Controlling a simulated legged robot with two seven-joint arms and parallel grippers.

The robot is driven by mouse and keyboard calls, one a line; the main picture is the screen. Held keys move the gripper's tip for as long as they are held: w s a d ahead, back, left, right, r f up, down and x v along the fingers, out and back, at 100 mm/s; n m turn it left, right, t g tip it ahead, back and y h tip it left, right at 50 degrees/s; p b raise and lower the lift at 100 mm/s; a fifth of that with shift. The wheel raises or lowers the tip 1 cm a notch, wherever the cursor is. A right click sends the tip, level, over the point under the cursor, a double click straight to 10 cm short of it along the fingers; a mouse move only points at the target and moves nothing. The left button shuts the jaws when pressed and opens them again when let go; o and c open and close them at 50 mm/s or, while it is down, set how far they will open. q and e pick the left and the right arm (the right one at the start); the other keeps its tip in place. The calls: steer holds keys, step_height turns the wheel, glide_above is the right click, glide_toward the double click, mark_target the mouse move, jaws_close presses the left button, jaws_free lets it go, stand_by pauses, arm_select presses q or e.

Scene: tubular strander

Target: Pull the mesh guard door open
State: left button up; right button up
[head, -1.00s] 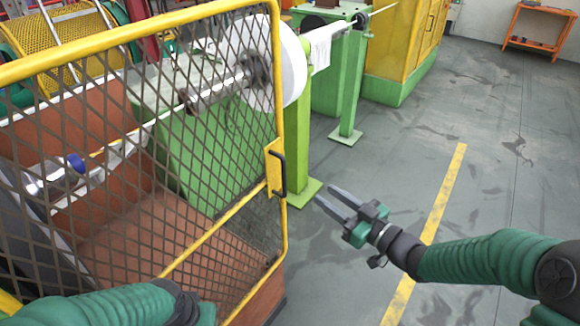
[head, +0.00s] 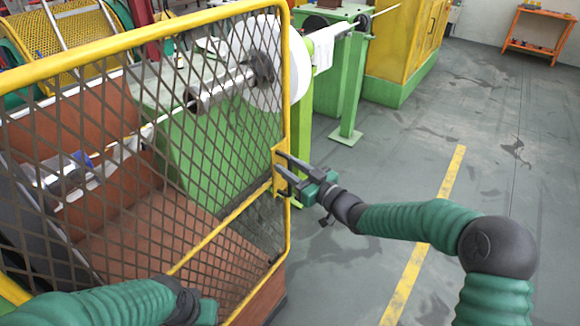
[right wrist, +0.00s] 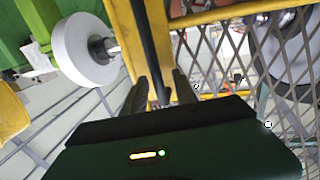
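The mesh guard door (head: 150,48) has a yellow frame with dark diamond mesh and fills the left half of the head view. Its black bar handle (head: 279,184) is on a yellow plate at the right edge; in the right wrist view the handle (right wrist: 150,45) runs between my fingers. My right gripper (head: 284,173) is at the handle, with its fingers apart on either side of the bar; the right wrist view shows gaps beside it. My left gripper (head: 206,312) is low in front of the door, its fingers not clearly visible.
Behind the mesh stand a green machine block (head: 210,150) and a white disc (head: 298,70). A green post (head: 347,95) and a yellow cabinet (head: 400,45) stand farther back. Grey floor with a yellow line (head: 425,240) lies clear on the right.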

steer(key=shift+a, duration=0.2)
steer(key=c, duration=0.5)
steer(key=shift+f, duration=0.1)
jaws_close()
steer(key=shift+d, duration=0.35)
steer(key=shift+a, duration=0.1)
